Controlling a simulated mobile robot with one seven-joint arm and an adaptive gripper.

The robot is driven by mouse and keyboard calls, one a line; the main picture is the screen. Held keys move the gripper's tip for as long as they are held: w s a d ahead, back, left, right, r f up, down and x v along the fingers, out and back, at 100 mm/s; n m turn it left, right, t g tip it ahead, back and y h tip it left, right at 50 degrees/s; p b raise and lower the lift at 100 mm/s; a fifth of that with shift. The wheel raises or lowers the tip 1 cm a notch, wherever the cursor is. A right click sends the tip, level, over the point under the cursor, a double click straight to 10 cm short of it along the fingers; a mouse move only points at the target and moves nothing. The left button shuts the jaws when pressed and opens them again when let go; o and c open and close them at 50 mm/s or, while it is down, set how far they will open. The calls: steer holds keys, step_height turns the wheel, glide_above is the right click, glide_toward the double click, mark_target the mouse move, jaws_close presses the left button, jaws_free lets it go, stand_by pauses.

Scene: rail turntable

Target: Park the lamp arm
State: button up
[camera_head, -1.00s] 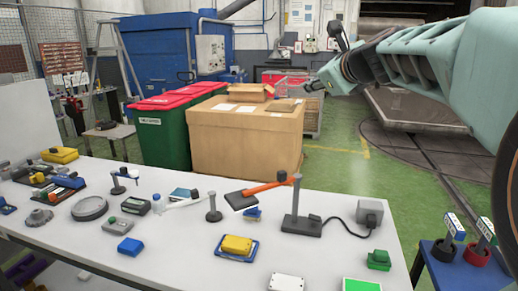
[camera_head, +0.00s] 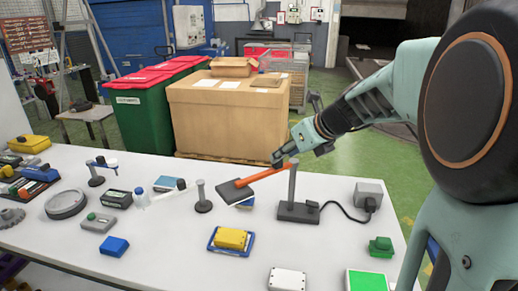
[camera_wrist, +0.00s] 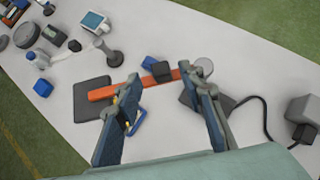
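The lamp has a grey post (camera_head: 291,188) on a dark base (camera_head: 298,211), an orange arm (camera_head: 265,175) and a flat dark head (camera_head: 236,190). The arm points left from the post, toward a short grey stand (camera_head: 202,197), which is apart from it. In the wrist view, the orange arm (camera_wrist: 104,94) crosses between my fingers, with a dark knob (camera_wrist: 162,71) near the post. My gripper (camera_head: 278,158) is at the arm's post end; it also shows in the wrist view (camera_wrist: 165,84), fingers spread, nothing held. I cannot tell whether it touches the arm.
A cable runs from the lamp base to a grey box (camera_head: 369,193) at right. A yellow block on a blue tray (camera_head: 224,250), a green block (camera_head: 380,247) and a white box (camera_head: 288,279) lie nearer. Bottles and dark devices crowd the left. A large carton (camera_head: 235,118) stands behind the table.

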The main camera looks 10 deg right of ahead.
mark_target(257, 175)
steer(key=x, duration=0.5)
steer(key=shift+r, duration=0.1)
jaws_close()
